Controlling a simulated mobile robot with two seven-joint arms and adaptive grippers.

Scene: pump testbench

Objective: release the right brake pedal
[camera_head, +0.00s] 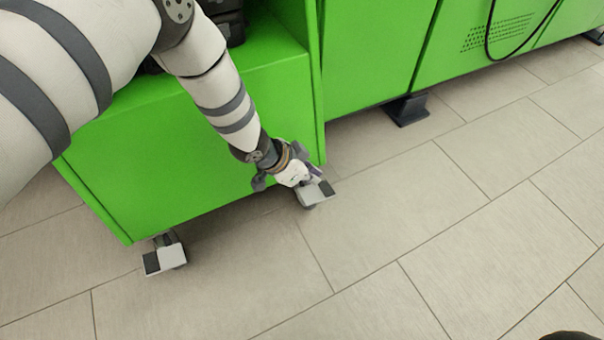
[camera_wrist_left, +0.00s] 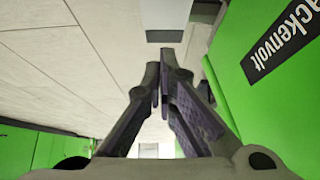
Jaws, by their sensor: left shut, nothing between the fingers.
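The right brake pedal (camera_head: 313,195) is a light grey plate with a darker pad, at the lower right corner of the green cabinet. In the left wrist view a white plate with a dark edge, which looks like this pedal (camera_wrist_left: 166,14), is just beyond my fingertips. My left gripper (camera_head: 315,173) is shut and empty, at the pedal's top side, and covers part of it. In the wrist view my left gripper (camera_wrist_left: 163,75) has its fingers together. I cannot tell whether they touch the pedal. The left brake pedal (camera_head: 166,260) is at the cabinet's lower left. My right gripper is not in view.
The green cabinet (camera_head: 190,150) stands right behind my left forearm and wrist. More green cabinets (camera_head: 375,50) run to the right, with a dark foot (camera_head: 406,109) below. The tiled floor (camera_head: 430,230) in front and to the right is clear.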

